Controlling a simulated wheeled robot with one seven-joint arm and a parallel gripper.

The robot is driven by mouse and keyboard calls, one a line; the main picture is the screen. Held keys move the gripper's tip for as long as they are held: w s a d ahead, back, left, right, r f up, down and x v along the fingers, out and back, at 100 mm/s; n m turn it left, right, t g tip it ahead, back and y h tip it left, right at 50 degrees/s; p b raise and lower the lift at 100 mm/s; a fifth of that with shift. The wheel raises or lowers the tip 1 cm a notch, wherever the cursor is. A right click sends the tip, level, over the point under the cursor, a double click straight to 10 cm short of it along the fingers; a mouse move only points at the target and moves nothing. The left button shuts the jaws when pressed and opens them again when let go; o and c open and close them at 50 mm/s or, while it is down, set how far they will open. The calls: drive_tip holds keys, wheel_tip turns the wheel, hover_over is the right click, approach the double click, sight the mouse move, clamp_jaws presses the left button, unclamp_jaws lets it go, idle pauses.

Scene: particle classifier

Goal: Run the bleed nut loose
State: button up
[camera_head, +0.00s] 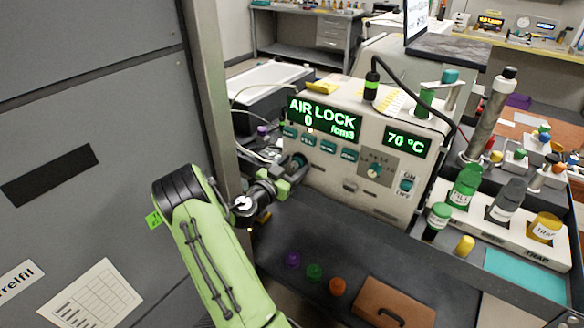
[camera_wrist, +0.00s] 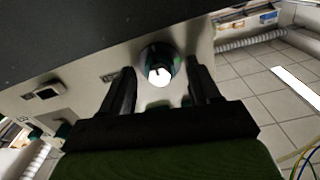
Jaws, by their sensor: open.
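A round part (camera_wrist: 158,66) with a dark teal rim and a bright centre sits on the pale machine side in the wrist view. It looks like the bleed nut, though no label confirms it. My gripper (camera_wrist: 162,82) is open, with one black finger on each side of the part and a gap to each. I cannot tell how far the fingertips reach along it. In the head view my gripper (camera_head: 298,163) is at the left side of the classifier (camera_head: 345,185), below the AIR LOCK display (camera_head: 323,116). The nut cannot be made out there.
A grey cabinet and post (camera_head: 212,75) stand close at the left of my arm. Purple, green and orange caps (camera_head: 314,272) and a brown case (camera_head: 394,303) lie on the dark bench in front. Bottles stand on a white rack (camera_head: 480,228) at the right.

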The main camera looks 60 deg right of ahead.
drive_tip(key=c, duration=1)
drive_tip(key=shift+c, duration=0.2)
